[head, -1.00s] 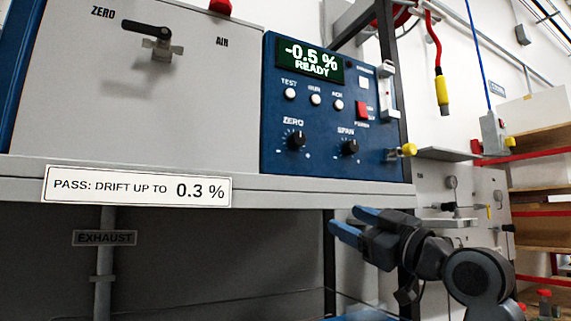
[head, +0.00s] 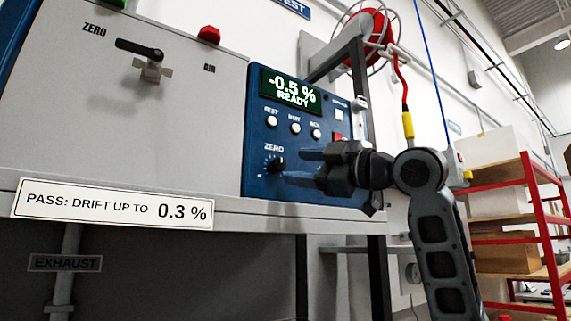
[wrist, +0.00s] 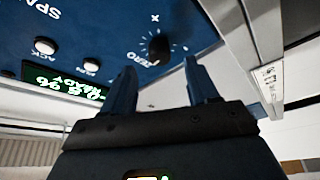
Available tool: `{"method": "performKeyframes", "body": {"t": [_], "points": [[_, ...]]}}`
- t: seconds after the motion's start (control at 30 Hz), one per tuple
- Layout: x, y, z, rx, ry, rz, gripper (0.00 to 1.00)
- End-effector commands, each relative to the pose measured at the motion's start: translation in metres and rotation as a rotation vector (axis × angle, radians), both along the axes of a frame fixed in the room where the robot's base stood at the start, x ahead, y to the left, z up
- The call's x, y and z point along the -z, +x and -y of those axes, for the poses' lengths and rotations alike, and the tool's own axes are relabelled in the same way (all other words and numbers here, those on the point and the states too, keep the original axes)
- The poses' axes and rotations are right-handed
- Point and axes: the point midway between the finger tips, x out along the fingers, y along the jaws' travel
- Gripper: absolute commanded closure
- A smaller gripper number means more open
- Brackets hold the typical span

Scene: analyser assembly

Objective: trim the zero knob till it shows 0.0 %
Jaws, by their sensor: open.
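The zero knob (head: 274,163) is a small black dial under the ZERO label on the blue analyser panel. It also shows in the wrist view (wrist: 159,47), just beyond my fingertips. The span knob is hidden behind my gripper in the head view.
Several white buttons (head: 295,128) sit above the knob, close to my upper finger. A sign (head: 112,206) on the shelf edge reads PASS: DRIFT UP TO 0.3 %. A black lever (head: 140,49) is on the grey cabinet at left. A red rack stands at right.

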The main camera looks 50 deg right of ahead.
Motion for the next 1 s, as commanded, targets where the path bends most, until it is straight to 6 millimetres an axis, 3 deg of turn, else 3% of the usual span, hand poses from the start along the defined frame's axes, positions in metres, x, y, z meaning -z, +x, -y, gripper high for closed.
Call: {"method": "performKeyframes", "body": {"t": [0.3, 0.67, 1.0], "points": [[-0.009, 0.038, -0.002, 0.0, 0.001, -0.001, 0.41], [-0.009, 0.043, -0.002, 0.001, 0.0, 0.001, 0.42], [-0.009, 0.042, -0.002, 0.001, 0.0, 0.001, 0.75]]}}
